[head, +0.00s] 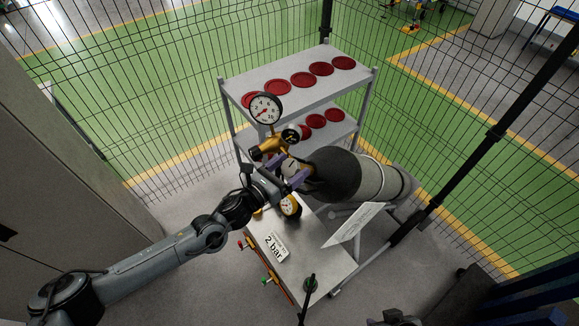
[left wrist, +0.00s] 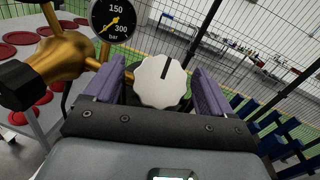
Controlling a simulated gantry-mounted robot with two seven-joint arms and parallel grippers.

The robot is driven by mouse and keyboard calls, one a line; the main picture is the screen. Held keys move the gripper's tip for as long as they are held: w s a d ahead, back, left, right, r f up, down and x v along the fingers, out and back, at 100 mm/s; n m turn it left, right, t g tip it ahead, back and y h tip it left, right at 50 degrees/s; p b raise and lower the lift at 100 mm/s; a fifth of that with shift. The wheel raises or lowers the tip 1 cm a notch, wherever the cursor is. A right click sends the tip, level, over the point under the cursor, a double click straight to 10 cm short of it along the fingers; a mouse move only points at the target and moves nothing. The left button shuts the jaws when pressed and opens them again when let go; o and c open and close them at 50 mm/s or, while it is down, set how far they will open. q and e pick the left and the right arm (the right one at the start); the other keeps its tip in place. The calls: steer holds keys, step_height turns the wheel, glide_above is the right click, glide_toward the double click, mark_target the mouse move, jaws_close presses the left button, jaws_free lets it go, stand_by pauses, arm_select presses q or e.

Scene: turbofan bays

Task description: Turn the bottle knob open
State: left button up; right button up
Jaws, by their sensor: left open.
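The bottle knob is a white, scalloped disc with a black line on its face. In the left wrist view the knob (left wrist: 160,81) sits between the two purple fingers of my open left gripper (left wrist: 158,90). The black line points nearly straight up, slightly right. In the head view my left gripper (head: 287,176) is at the bottle's valve, and the knob (head: 290,167) is partly hidden there. I cannot tell whether the fingers touch it. The dark grey bottle (head: 335,174) lies tilted on a stand.
A brass regulator (left wrist: 62,58) with a gauge (left wrist: 113,19) is close on the left of the knob. A shelf (head: 325,88) with red discs stands behind. Wire fencing (head: 450,130) encloses the area.

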arm_select(q)
steer(key=shift+c, duration=0.3)
steer(key=c, duration=0.9)
steer(key=shift+c, duration=0.2)
